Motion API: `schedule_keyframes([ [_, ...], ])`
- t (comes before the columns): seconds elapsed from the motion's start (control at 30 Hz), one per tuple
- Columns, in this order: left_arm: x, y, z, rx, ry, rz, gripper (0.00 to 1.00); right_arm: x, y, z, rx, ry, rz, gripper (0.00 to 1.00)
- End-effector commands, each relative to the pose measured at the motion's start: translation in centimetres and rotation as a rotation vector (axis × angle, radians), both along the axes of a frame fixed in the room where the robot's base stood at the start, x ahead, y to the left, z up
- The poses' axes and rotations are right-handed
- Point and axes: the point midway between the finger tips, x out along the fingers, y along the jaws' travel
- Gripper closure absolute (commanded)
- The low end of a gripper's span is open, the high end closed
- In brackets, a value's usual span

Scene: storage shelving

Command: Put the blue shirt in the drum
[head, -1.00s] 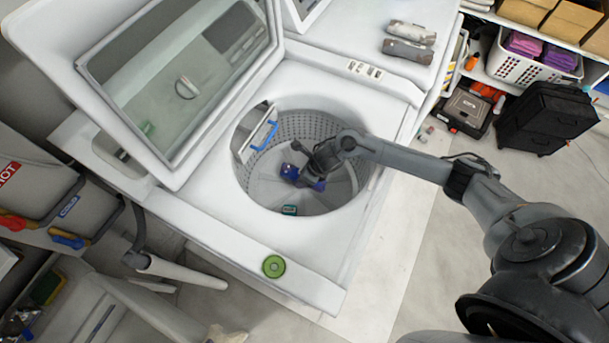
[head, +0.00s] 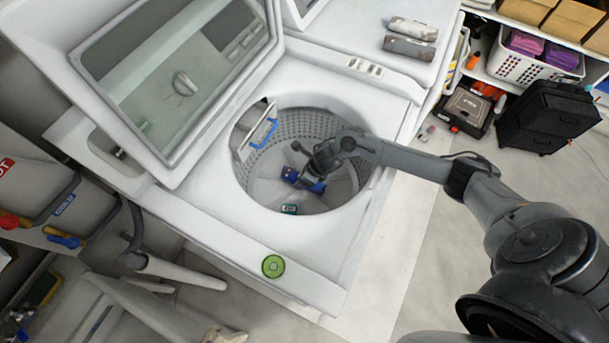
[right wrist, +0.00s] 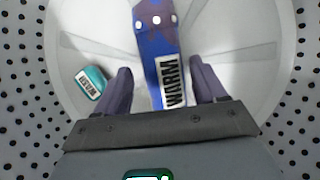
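The blue shirt (right wrist: 154,50) appears as a narrow blue and purple piece with white dots and a "WARM" label. It lies on the pale floor of the washer drum (head: 310,124), and it also shows in the head view (head: 289,174). My right gripper (right wrist: 160,68) is inside the drum, pointing down. Its two dark fingers are spread, one on each side of the shirt, with gaps visible between them and the cloth. In the head view my right gripper (head: 306,181) hides part of the shirt. My left gripper is not in view.
A small teal "WASH" item (right wrist: 91,82) lies on the drum floor beside the left finger. The washer lid (head: 180,80) stands open at the left. A green disc (head: 273,266) sits on the front top edge. A blue-handled panel (head: 257,133) is at the drum's rim.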

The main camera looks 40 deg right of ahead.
Motion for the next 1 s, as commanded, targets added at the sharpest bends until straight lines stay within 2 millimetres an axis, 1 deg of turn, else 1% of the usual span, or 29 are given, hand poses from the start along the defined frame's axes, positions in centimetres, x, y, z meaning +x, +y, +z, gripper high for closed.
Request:
schedule_keyframes([
  [0.03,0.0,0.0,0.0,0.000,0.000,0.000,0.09,0.0,0.0,0.0,0.000,0.000,0.000,0.21],
  [0.07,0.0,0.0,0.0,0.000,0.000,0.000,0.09,0.0,0.0,0.0,0.000,0.000,0.000,0.17],
  [0.1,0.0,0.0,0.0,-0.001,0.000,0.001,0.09,0.0,0.0,0.0,0.000,0.000,0.000,0.14],
  [0.37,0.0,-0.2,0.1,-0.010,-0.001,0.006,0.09,0.0,0.0,0.1,0.000,0.000,0.000,0.14],
  [0.57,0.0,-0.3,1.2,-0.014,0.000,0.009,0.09,0.0,0.0,1.1,0.000,-0.001,0.000,0.14],
  [0.63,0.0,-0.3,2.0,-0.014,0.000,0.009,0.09,0.0,0.0,1.8,0.001,-0.001,0.000,0.14],
  [0.67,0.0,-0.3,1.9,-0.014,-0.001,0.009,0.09,-0.1,-0.1,2.0,-0.001,-0.002,0.001,0.14],
  [1.0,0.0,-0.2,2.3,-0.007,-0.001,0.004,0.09,-2.5,-1.1,8.0,-0.003,-0.003,0.003,0.14],
])
